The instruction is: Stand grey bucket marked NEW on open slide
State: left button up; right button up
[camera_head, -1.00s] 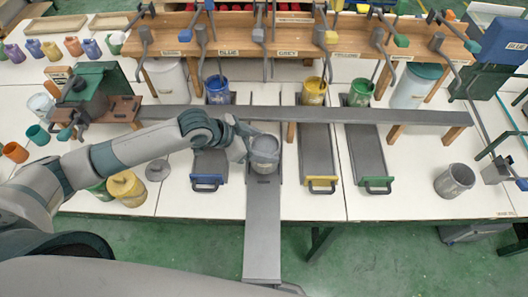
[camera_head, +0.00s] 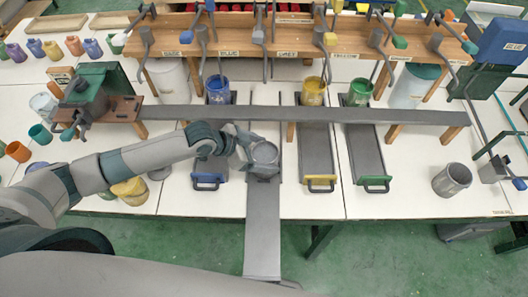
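A grey bucket (camera_head: 264,154) is over the inner part of the pulled-out grey slide (camera_head: 263,225). Its open top faces me and it looks slightly tilted. Any NEW mark is not readable. My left gripper (camera_head: 249,142) is at the bucket's left rim and appears shut on it; the fingertips are small and partly hidden. I cannot tell whether the bucket's base touches the slide. My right gripper is not in view.
A second, darker grey bucket (camera_head: 452,180) stands on the white table at the right. Blue (camera_head: 217,90), yellow (camera_head: 312,91) and green (camera_head: 360,92) buckets stand behind the long grey bar (camera_head: 300,115). The slide's front end sticks out past the table edge.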

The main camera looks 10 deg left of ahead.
pick_arm(q)
jog(key=shift+r, duration=0.15)
jog(key=b+v, duration=0.3)
jog(key=v, duration=0.9)
dwell(0.6)
